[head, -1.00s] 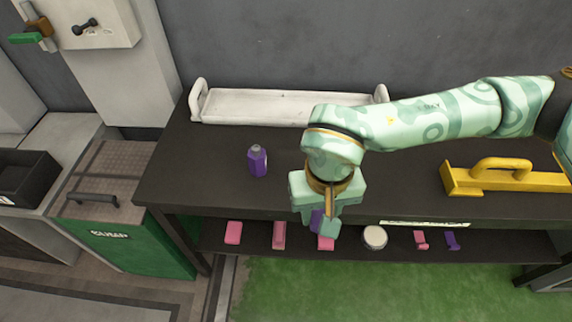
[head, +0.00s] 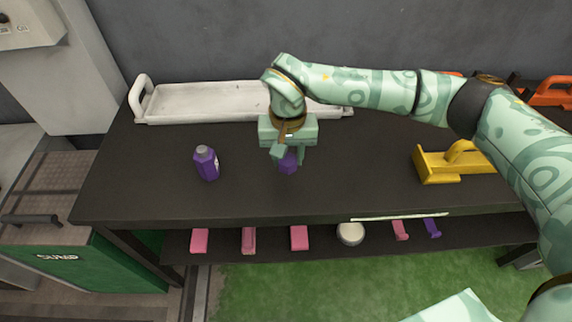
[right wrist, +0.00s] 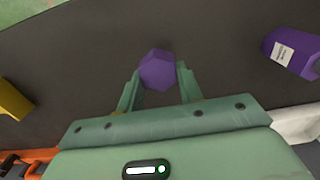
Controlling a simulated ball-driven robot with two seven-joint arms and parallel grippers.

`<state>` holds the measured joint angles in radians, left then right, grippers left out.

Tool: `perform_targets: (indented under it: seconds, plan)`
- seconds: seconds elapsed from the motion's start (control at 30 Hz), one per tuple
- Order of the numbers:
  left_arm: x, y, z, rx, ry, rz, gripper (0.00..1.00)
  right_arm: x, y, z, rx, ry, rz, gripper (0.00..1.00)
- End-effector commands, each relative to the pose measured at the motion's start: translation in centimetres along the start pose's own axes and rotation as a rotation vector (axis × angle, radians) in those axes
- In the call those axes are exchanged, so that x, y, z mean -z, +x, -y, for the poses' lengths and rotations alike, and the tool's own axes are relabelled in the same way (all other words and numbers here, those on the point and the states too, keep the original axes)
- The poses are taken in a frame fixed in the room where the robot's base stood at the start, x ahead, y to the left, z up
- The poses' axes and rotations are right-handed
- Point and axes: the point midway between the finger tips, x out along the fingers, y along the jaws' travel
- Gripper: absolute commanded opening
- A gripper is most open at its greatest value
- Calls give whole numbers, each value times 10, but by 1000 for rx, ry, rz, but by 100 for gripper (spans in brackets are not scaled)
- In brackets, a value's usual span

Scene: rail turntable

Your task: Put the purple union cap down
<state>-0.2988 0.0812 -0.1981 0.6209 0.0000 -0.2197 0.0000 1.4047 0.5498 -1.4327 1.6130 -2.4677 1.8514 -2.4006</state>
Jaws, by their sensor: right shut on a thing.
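The purple union cap (head: 288,163) is a small purple hexagonal piece, held over the dark bench top (head: 330,185). My right gripper (head: 288,155) is shut on it, with a finger on each side. In the right wrist view the purple union cap (right wrist: 157,70) sits between the fingertips of the right gripper (right wrist: 158,82). Whether its underside touches the bench top is hard to tell. My left gripper is not in view.
A white tray (head: 190,103) lies behind, and a yellow handled block (head: 455,165) stands at right. A lower shelf holds several pink pieces (head: 299,238) and a round white item (head: 350,233). Bench top around the cap is clear.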

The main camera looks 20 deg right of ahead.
Motion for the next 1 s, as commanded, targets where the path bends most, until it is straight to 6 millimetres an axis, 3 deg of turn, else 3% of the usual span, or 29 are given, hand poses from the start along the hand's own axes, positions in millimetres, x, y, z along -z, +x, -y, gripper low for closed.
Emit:
perform_targets:
  seconds: [0.23, 0.4, 0.8, 0.83, 0.87, 0.9, 1.0]
  plan:
    - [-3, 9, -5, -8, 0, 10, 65, 14, 18, -4, 0, 2, 0, 8]
    - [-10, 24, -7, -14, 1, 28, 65, 15, 50, -4, 0, 0, 6, 8]
    - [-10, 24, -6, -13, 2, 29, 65, 16, 51, -4, 0, 0, -3, 8]
    - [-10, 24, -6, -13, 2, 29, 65, 16, 51, -4, 0, 0, -3, 44]
    - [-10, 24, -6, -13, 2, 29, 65, 16, 51, -4, 0, 0, -3, 52]
    - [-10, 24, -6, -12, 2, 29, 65, 16, 51, -4, 0, 0, -3, 58]
    - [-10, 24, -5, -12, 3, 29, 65, 16, 50, -4, 0, 0, -3, 58]
